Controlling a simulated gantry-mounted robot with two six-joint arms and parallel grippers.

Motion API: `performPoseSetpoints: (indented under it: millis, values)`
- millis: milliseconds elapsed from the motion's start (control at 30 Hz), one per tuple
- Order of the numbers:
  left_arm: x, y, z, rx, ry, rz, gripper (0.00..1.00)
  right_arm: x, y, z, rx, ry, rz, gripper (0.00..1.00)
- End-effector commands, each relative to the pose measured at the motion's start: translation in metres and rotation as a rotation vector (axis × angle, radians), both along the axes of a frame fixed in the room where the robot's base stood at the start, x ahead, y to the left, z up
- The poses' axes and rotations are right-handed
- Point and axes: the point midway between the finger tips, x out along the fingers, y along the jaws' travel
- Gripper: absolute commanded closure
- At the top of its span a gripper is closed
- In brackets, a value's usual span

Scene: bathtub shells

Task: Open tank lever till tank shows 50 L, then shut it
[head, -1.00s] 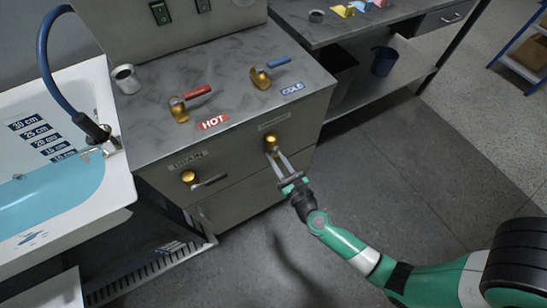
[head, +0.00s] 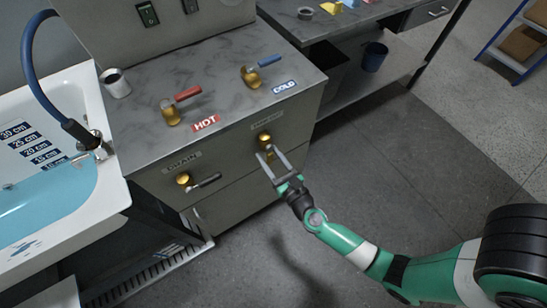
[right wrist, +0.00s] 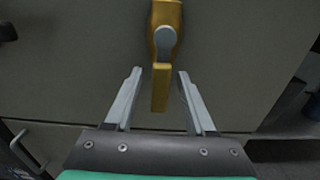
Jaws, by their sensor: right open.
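A brass valve (head: 265,139) sits on the front of the grey cabinet, under a small label too blurred to read. In the right wrist view, its brass lever (right wrist: 161,88) hangs straight down. My right gripper (head: 271,151) is at this valve with its fingers open. In the right wrist view, the fingers of my right gripper (right wrist: 160,75) stand on either side of the lever's lower end, with a gap on both sides. My left gripper is not in view. No tank reading in litres is visible.
Red hot (head: 187,95) and blue cold (head: 268,61) levers stand on the countertop. A bathtub (head: 108,190) with blue water is at left. The floor in front is clear.

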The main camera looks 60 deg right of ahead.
Motion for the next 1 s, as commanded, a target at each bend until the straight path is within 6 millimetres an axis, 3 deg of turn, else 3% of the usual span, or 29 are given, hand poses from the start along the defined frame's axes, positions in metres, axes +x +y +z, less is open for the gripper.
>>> performPoseSetpoints:
  millis: [133,400,533,700,1000]
  values:
    - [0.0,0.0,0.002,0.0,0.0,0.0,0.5,-0.016,0.009,0.0,0.0,0.004,0.003,0.45]
    - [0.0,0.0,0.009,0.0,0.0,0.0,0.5,-0.074,0.039,0.0,0.0,0.005,0.009,0.45]
    - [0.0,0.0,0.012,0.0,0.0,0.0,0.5,-0.092,0.048,0.001,0.001,0.002,0.006,0.45]
    - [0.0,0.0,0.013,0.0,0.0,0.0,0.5,-0.103,0.051,0.0,0.0,0.0,0.002,0.45]
    - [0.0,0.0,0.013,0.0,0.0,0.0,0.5,-0.103,0.051,0.0,0.0,0.0,0.0,0.45]
